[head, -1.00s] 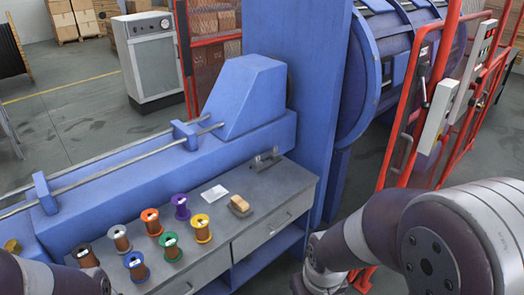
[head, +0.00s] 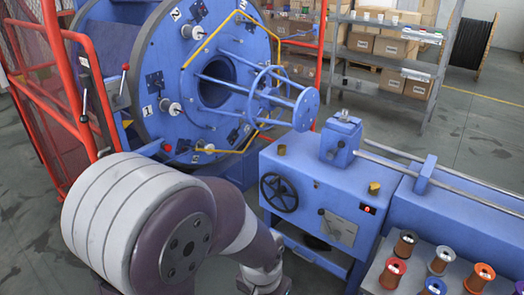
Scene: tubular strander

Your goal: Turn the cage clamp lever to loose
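The blue round cage (head: 214,85) of the strander stands at the upper left of the head view, with numbered plates and white bobbin ends on its face. A short lever with a red knob (head: 125,68) points up from a grey plate (head: 116,92) beside the cage. My arm fills the lower left, below and right of both levers. Neither gripper shows.
A red mesh guard (head: 50,75) stands at the far left. A blue machine cabinet (head: 315,205) with a black handwheel (head: 279,192) is right of my arm. Coloured spools sit on a bench (head: 408,255) at the lower right.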

